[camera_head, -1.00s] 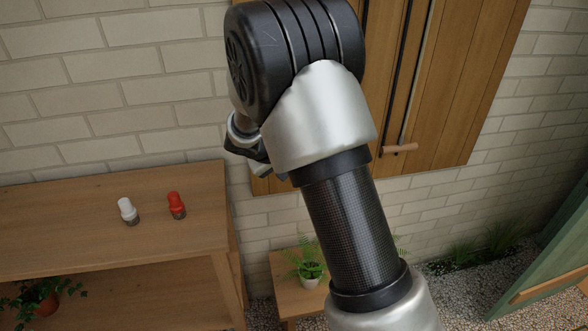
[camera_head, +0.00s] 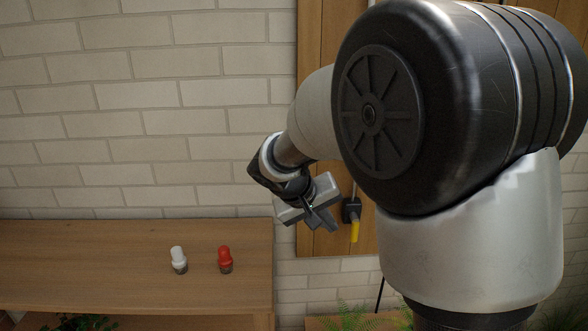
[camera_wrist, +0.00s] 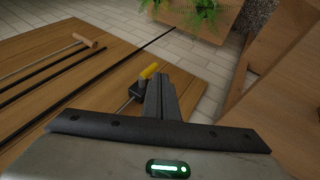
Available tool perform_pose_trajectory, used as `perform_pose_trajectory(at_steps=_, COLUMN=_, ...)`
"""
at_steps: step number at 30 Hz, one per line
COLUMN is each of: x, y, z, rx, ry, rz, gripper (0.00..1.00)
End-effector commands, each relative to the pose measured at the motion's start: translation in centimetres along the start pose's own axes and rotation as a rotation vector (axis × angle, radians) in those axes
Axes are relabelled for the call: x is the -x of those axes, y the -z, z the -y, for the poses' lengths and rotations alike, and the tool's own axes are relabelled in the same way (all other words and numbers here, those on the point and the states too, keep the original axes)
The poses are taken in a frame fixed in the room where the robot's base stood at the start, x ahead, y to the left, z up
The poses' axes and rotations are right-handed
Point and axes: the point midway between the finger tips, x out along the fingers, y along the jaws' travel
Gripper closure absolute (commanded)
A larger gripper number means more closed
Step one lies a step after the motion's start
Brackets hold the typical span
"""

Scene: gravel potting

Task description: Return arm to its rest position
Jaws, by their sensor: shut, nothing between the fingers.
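My gripper (camera_head: 326,218) is shut and empty. In the head view it hangs in the air at the middle, in front of the brick wall and the edge of the wooden board (camera_head: 310,150). My bent arm fills the right side of that view. In the wrist view, the shut fingers of my gripper (camera_wrist: 160,98) point away from the camera. A yellow-ended tool (camera_wrist: 148,72) shows beside the fingers; whether they touch cannot be told.
A wooden shelf unit (camera_head: 100,255) at the lower left carries a white-topped shaker (camera_head: 178,258) and a red-topped shaker (camera_head: 224,258). A green fern (camera_head: 350,319) is low at the bottom. The yellow-ended tool (camera_head: 355,230) hangs on the board, close right of my gripper.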

Motion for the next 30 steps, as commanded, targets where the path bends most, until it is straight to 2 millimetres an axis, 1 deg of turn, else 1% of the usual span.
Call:
perform_pose_trajectory(at_steps=1, x=1.6, y=-1.5, z=-2.1, rx=-0.036, ry=0.034, rz=0.012, gripper=1.00)
perform_pose_trajectory(at_steps=2, x=2.4, y=-2.6, z=-3.1, rx=-0.051, ry=0.057, rz=0.022, gripper=1.00)
perform_pose_trajectory(at_steps=3, x=3.6, y=-4.2, z=-4.2, rx=-0.071, ry=0.092, rz=0.034, gripper=1.00)
perform_pose_trajectory(at_steps=5, x=5.2, y=-6.7, z=-5.5, rx=-0.096, ry=0.144, rz=0.045, gripper=1.00)
perform_pose_trajectory(at_steps=6, x=6.3, y=-8.3, z=-6.2, rx=-0.112, ry=0.179, rz=0.048, gripper=1.00)
perform_pose_trajectory(at_steps=9, x=8.8, y=-12.1, z=-7.3, rx=-0.146, ry=0.260, rz=0.042, gripper=1.00)
perform_pose_trajectory(at_steps=12, x=10.7, y=-15.0, z=-7.5, rx=-0.167, ry=0.325, rz=0.025, gripper=1.00)
perform_pose_trajectory(at_steps=15, x=12.0, y=-17.2, z=-7.4, rx=-0.184, ry=0.374, rz=0.002, gripper=1.00)
perform_pose_trajectory(at_steps=18, x=13.1, y=-18.9, z=-7.1, rx=-0.196, ry=0.414, rz=-0.025, gripper=1.00)
perform_pose_trajectory(at_steps=24, x=14.7, y=-21.8, z=-6.2, rx=-0.215, ry=0.477, rz=-0.086, gripper=1.00)
perform_pose_trajectory(at_steps=25, x=15.2, y=-21.9, z=-6.3, rx=-0.216, ry=0.483, rz=-0.091, gripper=1.00)
perform_pose_trajectory(at_steps=26, x=16.4, y=-21.1, z=-7.1, rx=-0.212, ry=0.482, rz=-0.087, gripper=1.00)
perform_pose_trajectory(at_steps=30, x=18.8, y=-20.1, z=-8.6, rx=-0.211, ry=0.481, rz=-0.084, gripper=1.00)
